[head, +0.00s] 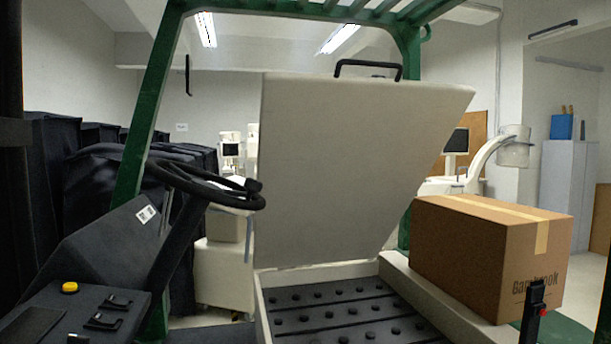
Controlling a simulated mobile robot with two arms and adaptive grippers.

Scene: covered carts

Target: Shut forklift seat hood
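The seat hood (350,165) is a large off-white panel raised steeply above its box in the middle of the head view. A black bar handle (368,66) is fixed on its top edge. Below it the off-white box (264,305) stands open, showing dark battery rows (335,305) with round caps. The hood's lower edge meets the far side of the box. Neither of my grippers shows in the head view, and nothing visible touches the hood or handle.
A cardboard box (475,252) stands on the ledge right of the opening. The steering wheel (200,185) and dark console (75,280) are at left. Green posts (150,110) and overhead bars (330,10) frame the hood. A black upright part with a red button (535,305) is at lower right.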

